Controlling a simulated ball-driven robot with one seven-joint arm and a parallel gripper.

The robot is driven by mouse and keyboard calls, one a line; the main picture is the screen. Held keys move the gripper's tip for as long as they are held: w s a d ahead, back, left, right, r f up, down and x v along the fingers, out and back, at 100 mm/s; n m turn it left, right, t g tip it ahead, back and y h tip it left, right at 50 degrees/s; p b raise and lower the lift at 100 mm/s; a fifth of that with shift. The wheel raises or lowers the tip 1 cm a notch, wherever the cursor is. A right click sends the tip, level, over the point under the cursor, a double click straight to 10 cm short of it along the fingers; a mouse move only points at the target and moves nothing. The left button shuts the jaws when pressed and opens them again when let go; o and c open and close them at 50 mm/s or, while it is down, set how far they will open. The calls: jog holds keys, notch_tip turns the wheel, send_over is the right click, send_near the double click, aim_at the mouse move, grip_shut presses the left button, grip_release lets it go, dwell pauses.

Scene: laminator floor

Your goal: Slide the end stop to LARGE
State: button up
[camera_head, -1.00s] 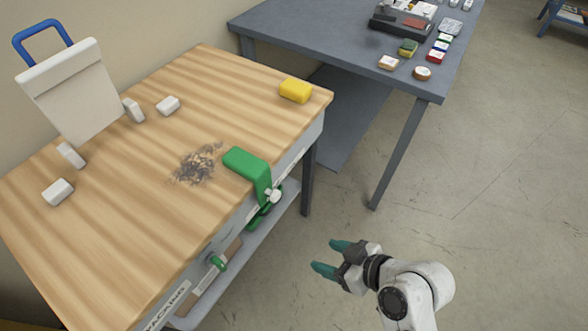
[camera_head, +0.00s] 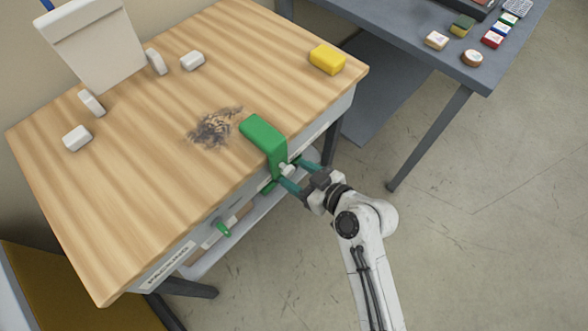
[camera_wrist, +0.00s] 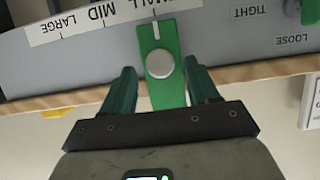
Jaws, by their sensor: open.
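The green end stop (camera_head: 262,138) hooks over the workbench's front edge and hangs down its face. In the wrist view the end stop (camera_wrist: 157,38) carries a white line and a round pale knob (camera_wrist: 159,64). Its line stands at the SMALL end of the white label strip (camera_wrist: 85,24), partly covering that word. MID and LARGE lie to the left along the strip. My gripper (camera_wrist: 161,80) is open, one teal finger on each side of the stop's lower part. In the head view my gripper (camera_head: 293,174) is at the bench edge; contact cannot be told.
A small green handle (camera_head: 223,229) sits lower on the bench front, left of the stop. The wooden benchtop (camera_head: 150,190) holds a yellow block (camera_head: 327,59), white blocks and a dark scrap patch. A grey table (camera_head: 400,15) stands behind right; floor at right is clear.

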jog(key=shift+x, duration=0.95)
grip_shut()
